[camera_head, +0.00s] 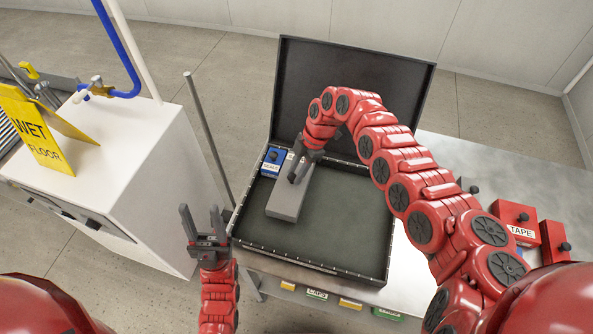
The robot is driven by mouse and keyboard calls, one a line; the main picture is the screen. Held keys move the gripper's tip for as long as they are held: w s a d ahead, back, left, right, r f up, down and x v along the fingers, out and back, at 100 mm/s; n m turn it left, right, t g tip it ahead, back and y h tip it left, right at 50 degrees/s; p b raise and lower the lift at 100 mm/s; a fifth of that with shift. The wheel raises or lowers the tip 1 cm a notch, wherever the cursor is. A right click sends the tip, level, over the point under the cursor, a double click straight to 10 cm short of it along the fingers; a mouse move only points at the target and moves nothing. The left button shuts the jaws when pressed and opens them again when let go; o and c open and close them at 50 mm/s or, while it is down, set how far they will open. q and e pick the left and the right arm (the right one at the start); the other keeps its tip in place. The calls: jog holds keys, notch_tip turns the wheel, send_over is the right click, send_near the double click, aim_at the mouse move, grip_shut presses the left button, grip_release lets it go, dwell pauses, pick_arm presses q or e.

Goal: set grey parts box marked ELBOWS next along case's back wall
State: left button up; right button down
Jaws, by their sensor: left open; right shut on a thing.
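A grey box (287,201) is in the left part of the open black case (318,262); no ELBOWS marking is readable on it. My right gripper (299,171) reaches in from above and is shut on the far end of the grey box. I cannot tell whether the box touches the case floor. A blue box marked SEALS (271,168) stands in the case's back left corner, just beyond and left of the grey box. My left gripper (201,210) is open and empty, outside the case's left wall.
The case's lid (352,85) stands raised at the back. The case's middle and right floor is bare. Red boxes, one marked TAPE (518,228), sit on the metal table (452,160) at right. A white cabinet (130,185) with a yellow wet-floor sign (35,130) stands left.

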jog(key=shift+f+b, duration=0.3)
dwell(0.6)
jog(key=c, duration=0.5)
grip_release()
jog(key=b+v, duration=0.4)
jog(key=v, duration=1.3)
jog(key=shift+r, duration=0.25)
jog(key=shift+r, duration=0.1)
